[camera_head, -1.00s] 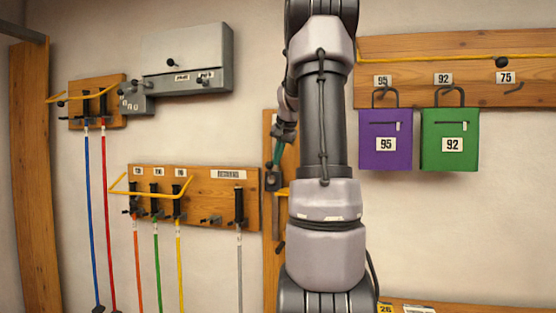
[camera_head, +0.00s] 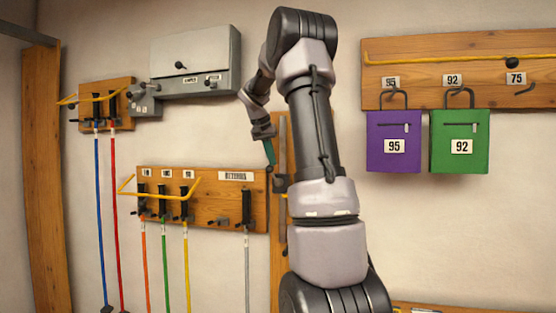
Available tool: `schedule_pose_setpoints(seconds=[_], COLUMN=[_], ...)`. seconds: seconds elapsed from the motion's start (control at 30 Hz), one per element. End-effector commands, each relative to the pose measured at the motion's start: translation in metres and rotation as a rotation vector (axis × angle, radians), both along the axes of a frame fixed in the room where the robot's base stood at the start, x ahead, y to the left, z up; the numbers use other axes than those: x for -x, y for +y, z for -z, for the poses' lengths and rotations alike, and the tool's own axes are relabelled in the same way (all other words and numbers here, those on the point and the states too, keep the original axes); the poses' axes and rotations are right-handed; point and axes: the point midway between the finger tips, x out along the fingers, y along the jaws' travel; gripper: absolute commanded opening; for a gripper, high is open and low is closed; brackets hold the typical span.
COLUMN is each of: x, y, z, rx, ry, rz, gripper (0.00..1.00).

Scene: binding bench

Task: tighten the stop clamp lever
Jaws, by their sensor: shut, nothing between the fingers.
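My gripper (camera_head: 269,152) hangs from the end of my arm, pointing down, left of the upright wooden board's top. It is small in view, with a teal, narrow tip. The tip ends just above a dark fitting (camera_head: 280,183) on the board; I cannot tell whether they touch. The fitting may be the stop clamp, but my arm covers part of it and no lever can be made out clearly. The upright board (camera_head: 277,265) carries a grey metal strip and is partly hidden behind my arm.
Left are a wooden rack (camera_head: 212,215) with hanging coloured rods and a yellow bar, a smaller rack (camera_head: 121,88) and a grey metal box (camera_head: 194,62). Right, a purple tag (camera_head: 393,158) and a green tag (camera_head: 459,160) hang from a board (camera_head: 430,89). Bare wall lies below the tags.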

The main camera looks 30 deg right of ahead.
Motion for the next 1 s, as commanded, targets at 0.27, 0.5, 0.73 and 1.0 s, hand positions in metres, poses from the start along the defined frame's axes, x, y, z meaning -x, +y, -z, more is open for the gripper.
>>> schedule_pose_setpoints(seconds=[0.27,0.5,0.73,1.0], x=[-0.02,-0.033,-0.04,-0.042], y=[0.019,0.03,0.036,0.038], z=[0.009,0.019,0.028,0.033], rx=[0.176,0.323,0.427,0.48], ry=[0.199,0.362,0.48,0.542], rz=[-0.006,-0.004,-0.002,0.001], gripper=[0.0,0.0,0.0,0.0])
